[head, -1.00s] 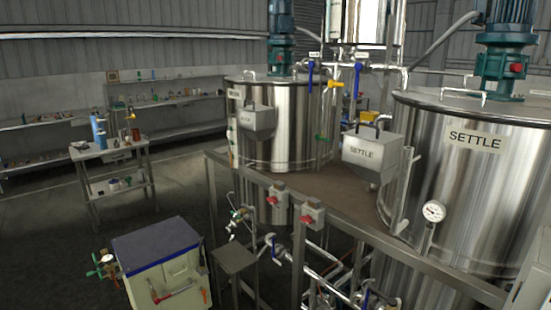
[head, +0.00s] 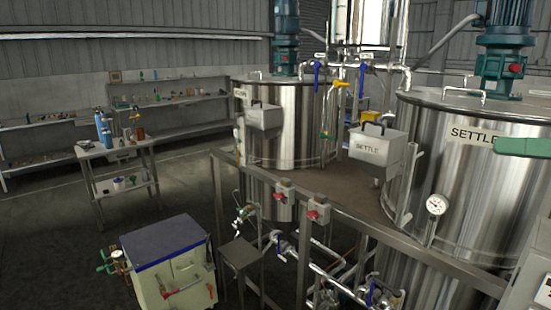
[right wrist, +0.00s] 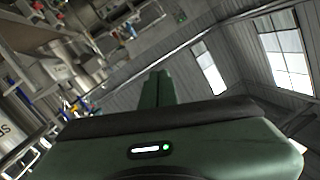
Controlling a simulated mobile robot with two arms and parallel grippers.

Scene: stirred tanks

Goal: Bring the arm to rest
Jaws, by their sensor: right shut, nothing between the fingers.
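My right gripper (head: 508,146) shows as a green shape entering from the right edge of the head view, in front of the large steel tank (head: 458,190) marked SETTLE. It covers the end of that label. In the right wrist view my right gripper (right wrist: 160,78) has its green fingers together, with nothing between them, and it points out over the hall. It is raised and appears clear of the equipment. My left gripper is not in view.
A blue-topped cabinet (head: 160,238) stands at front left. A bench (head: 118,150) stands behind it. Open floor (head: 50,240) lies at left.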

